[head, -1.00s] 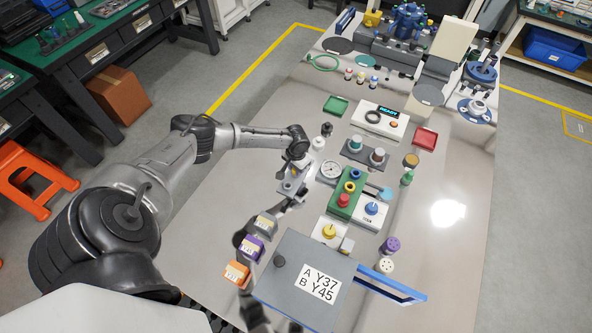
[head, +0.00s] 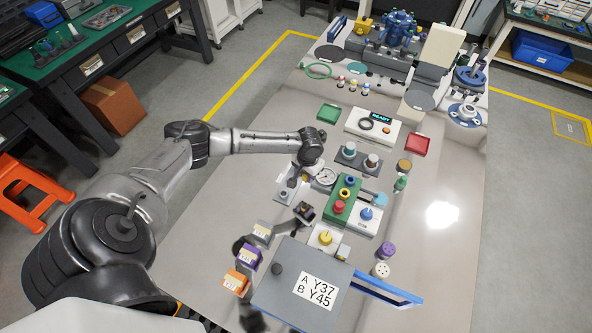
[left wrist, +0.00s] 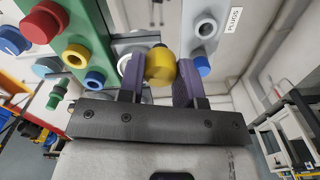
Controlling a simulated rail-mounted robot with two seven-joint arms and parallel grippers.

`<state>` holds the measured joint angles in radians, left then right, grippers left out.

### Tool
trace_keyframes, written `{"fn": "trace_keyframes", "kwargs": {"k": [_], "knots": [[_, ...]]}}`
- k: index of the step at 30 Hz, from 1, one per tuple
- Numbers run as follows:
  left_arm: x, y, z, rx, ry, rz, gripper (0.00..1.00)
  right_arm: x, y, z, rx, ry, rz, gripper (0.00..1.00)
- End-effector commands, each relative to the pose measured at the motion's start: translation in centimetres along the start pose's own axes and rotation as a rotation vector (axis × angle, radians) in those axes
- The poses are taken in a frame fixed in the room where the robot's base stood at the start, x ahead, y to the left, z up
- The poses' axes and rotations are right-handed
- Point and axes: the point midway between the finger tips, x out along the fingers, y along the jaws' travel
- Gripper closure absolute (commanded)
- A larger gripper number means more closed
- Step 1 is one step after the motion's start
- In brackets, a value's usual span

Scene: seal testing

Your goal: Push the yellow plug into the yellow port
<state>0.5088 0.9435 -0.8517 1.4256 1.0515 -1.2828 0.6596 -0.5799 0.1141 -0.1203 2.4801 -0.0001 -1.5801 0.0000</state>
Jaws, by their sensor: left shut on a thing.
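My left gripper (head: 305,211) is above the table, left of the green block. In the left wrist view its two purple fingers (left wrist: 131,78) are shut on the yellow plug (left wrist: 160,66). The plug's rounded yellow end shows; the fingers cover its sides. The green block (head: 337,213) carries a yellow-ringed port (head: 345,193) between a blue one and a red one. The yellow port also shows in the left wrist view (left wrist: 75,57), left of the plug and apart from it. In the head view I cannot make out the held plug. My right gripper is not in view.
A grey holder (head: 282,198) stands left of the green block. A white box with a yellow knob (head: 325,237) stands in front, and one with a blue knob (head: 366,213) on the right. A grey panel (head: 290,297) stands at the front.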

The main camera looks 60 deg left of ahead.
Motion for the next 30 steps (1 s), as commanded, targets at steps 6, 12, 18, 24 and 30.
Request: {"fn": "trace_keyframes", "kwargs": {"k": [6, 12, 18, 24, 30], "knots": [[-1.9, 3.1, 0.0, 0.002, 0.000, 0.001, 0.91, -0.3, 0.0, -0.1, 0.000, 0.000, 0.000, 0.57], [-3.1, 5.1, -1.2, 0.001, 0.004, 0.002, 0.91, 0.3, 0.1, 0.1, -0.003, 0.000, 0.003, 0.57], [-5.0, 9.7, -4.5, 0.031, 0.005, 0.004, 0.91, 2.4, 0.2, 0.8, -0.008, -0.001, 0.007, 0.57], [-5.7, 13.2, -7.0, 0.047, 0.002, 0.000, 0.91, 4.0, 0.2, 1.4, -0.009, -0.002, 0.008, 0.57], [-4.3, 14.1, -7.2, 0.030, -0.004, -0.004, 0.91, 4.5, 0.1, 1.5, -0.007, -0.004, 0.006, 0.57]]}}
